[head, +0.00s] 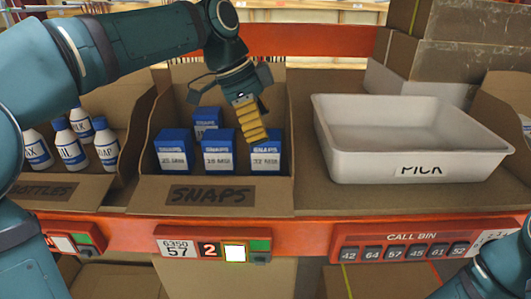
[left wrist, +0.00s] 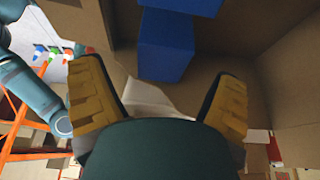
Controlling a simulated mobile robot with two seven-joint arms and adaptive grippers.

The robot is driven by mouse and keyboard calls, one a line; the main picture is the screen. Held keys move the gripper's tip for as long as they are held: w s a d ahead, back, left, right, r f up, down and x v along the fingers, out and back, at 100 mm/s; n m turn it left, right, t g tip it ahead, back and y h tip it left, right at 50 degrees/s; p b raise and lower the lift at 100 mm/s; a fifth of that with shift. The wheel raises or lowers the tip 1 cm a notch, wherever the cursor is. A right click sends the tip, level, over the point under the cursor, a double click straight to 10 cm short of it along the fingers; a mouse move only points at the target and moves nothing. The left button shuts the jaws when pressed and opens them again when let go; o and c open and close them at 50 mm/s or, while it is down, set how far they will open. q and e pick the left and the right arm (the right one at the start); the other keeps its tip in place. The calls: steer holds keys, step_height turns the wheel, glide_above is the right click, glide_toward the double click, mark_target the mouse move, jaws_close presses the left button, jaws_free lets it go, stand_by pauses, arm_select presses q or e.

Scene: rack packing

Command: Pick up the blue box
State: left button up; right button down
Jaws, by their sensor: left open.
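Several blue boxes with white label bands stand upright in the cardboard carton marked SNAPS (head: 186,208) in the head view. A front row holds a left box (head: 174,148), a middle box (head: 219,150) and a right box (head: 266,155); another box (head: 206,118) stands behind. My left gripper (head: 254,128) points down over the right box, its yellow fingers partly covering it. In the left wrist view it (left wrist: 160,78) is open and empty, with blue boxes (left wrist: 166,50) ahead at the top, beyond the fingertips. My right gripper is out of view.
A carton of white bottles (head: 78,150) stands to the left. A white tray (head: 408,165) stands to the right on the shelf. The carton walls rise close around the boxes. An orange shelf rail (head: 305,238) with displays runs along the front.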

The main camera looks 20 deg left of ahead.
mark_target(269, 146)
arm_select(q)
steer(key=shift+x, duration=2.65)
steer(key=shift+w+a, duration=0.1)
steer(key=shift+a, duration=0.05)
steer(key=c, duration=1.3)
